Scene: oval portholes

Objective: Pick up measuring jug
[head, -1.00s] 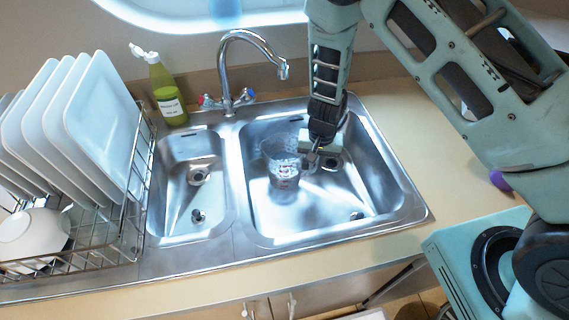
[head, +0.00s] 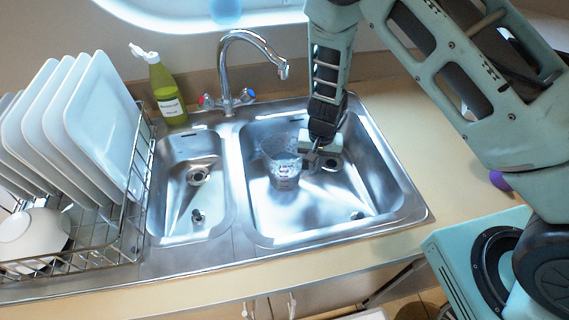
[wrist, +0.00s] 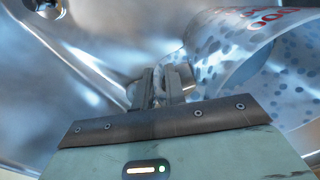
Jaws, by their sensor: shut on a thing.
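The measuring jug (head: 283,170) is clear with red markings and sits in the larger right basin of the steel sink (head: 330,205). In the wrist view the jug (wrist: 240,55) fills the upper right, with its red print and speckled wall visible. My gripper (head: 308,158) is at the jug's right side, down inside the basin. In the wrist view the fingers (wrist: 165,85) are closed together at the jug's near side. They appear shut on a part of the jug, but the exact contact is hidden.
The faucet (head: 240,65) rises behind the basins. A green soap bottle (head: 165,90) stands at the back left. A dish rack (head: 130,225) with several white plates (head: 100,115) is on the left. The counter right of the sink (head: 425,150) is mostly clear.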

